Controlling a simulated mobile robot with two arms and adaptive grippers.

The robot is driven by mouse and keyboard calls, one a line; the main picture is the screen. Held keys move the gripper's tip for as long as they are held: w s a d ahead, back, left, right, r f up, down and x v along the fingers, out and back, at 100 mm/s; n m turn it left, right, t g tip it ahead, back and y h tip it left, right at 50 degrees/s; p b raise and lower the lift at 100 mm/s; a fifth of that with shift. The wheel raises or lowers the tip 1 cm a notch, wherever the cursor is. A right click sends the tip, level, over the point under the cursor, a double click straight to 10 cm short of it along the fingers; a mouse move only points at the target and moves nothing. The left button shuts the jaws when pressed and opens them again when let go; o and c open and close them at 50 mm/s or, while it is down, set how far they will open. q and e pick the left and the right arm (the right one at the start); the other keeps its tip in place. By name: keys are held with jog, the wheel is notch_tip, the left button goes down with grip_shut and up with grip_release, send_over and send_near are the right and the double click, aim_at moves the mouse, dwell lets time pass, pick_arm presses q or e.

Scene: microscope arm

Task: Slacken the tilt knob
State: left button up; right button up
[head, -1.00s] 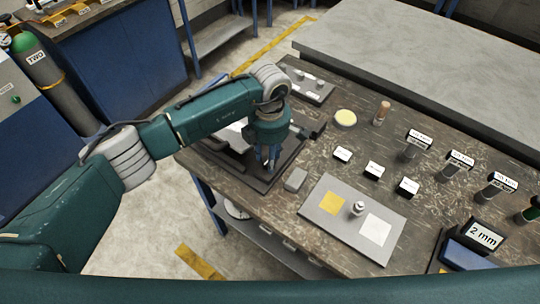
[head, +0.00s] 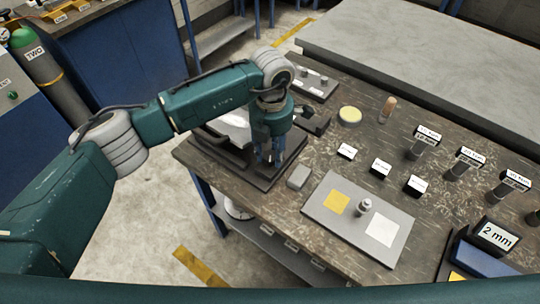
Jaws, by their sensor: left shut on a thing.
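My left gripper (head: 268,158) points down over the microscope (head: 230,128), which stands on a dark base (head: 222,153) at the near left corner of the workbench. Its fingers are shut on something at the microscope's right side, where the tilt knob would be. The knob itself is hidden by the fingers, and I cannot make out its shape. A dark part of the microscope (head: 314,121) sticks out right of the gripper. My right gripper is not in view.
A grey plate (head: 345,243) with a yellow square, a white square and a small metal piece lies at the front. A grey block (head: 298,176) lies close to the gripper. Labelled posts (head: 418,145) stand at the right. A yellow-topped dish (head: 349,115) sits behind.

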pick_arm(q)
jog(key=n+b, duration=0.1)
jog(key=n, duration=0.1)
jog(key=n+b, duration=0.2)
jog(key=n, duration=0.1)
jog(key=shift+w+d+r+n, duration=0.1)
jog(key=shift+w+d+n, duration=0.1)
jog(key=shift+w+n, duration=0.1)
jog(key=n+b, duration=0.1)
jog(key=n, duration=0.2)
jog(key=shift+a+r, duration=0.1)
jog(key=shift+r, duration=0.05)
jog(key=shift+n+b, duration=0.3)
jog(key=shift+n, duration=0.2)
jog(key=o, duration=1.1)
jog(key=shift+w, duration=0.1)
jog(key=shift+c, duration=0.2)
jog(key=shift+o, duration=0.3)
